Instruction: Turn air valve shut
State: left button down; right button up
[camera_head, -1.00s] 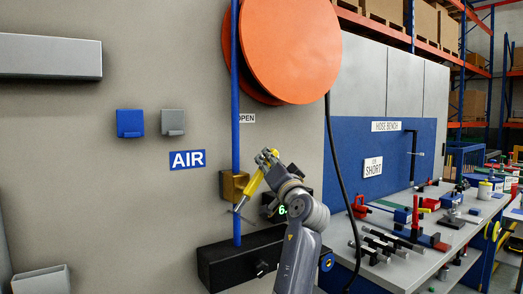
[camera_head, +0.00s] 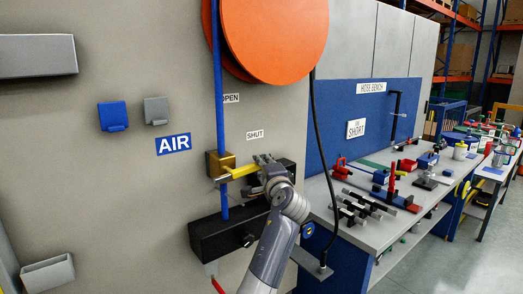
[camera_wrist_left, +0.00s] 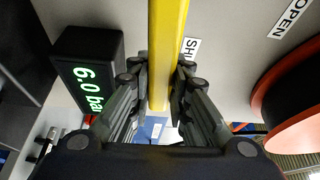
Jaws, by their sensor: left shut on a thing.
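The brass air valve body (camera_head: 214,166) sits on the blue vertical pipe (camera_head: 218,100). Its yellow handle (camera_head: 240,172) points right, close to level and slightly up. My left gripper (camera_head: 264,164) is shut on the handle's outer part; in the left wrist view (camera_wrist_left: 160,85) its fingers close on both sides of the yellow bar (camera_wrist_left: 166,35). The SHUT label (camera_head: 255,135) is just above the gripper. The OPEN label (camera_head: 231,98) is higher, beside the pipe. My right gripper is not in view.
A black pressure display (camera_wrist_left: 88,72) reads 6.0 bar. A black manifold box (camera_head: 210,238) is below the valve, and an orange reel (camera_head: 275,35) above. A black hose (camera_head: 313,150) hangs to the right. The hose bench (camera_head: 350,235) holds several tools.

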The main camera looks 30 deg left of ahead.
pick_arm(q)
jog(key=shift+f+m+p, duration=0.35)
jog(key=shift+m+p, duration=0.05)
jog(key=shift+f, duration=0.1)
jog(key=c, duration=1.5)
grip_release()
jog(key=shift+w, duration=0.1)
jog(key=v, duration=1.2)
